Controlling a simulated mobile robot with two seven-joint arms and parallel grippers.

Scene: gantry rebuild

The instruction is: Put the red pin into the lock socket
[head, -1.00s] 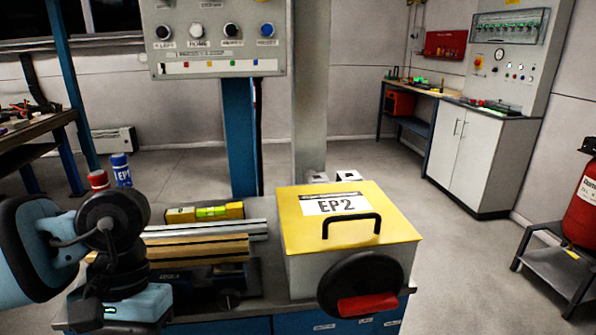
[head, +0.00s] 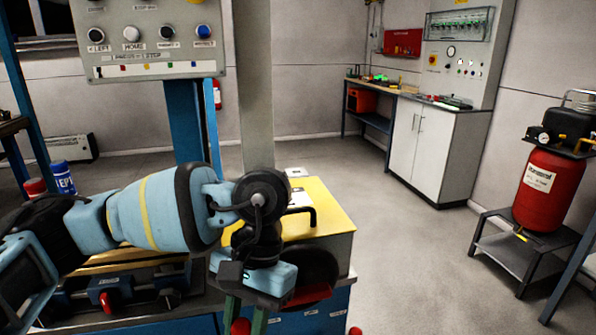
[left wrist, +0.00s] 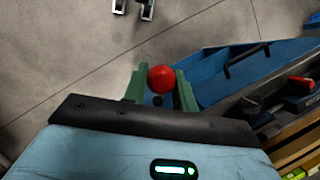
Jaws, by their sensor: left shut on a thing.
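My left gripper (head: 244,318) points down at the front edge of the bench in the head view, in front of the yellow-lidded box. Its green fingers are shut on the red pin (head: 240,327). In the left wrist view the pin shows as a round red head (left wrist: 161,79) between the two fingers, over a small dark round part. The rest of the pin is hidden. I cannot make out the lock socket in either view. My right gripper is not in view.
The yellow-lidded box (head: 322,205) has a black handle and a dark wheel (head: 318,268) on its front, close beside my left gripper. A control panel (head: 150,45) hangs behind. A red compressor (head: 548,190) stands at right. The floor between is clear.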

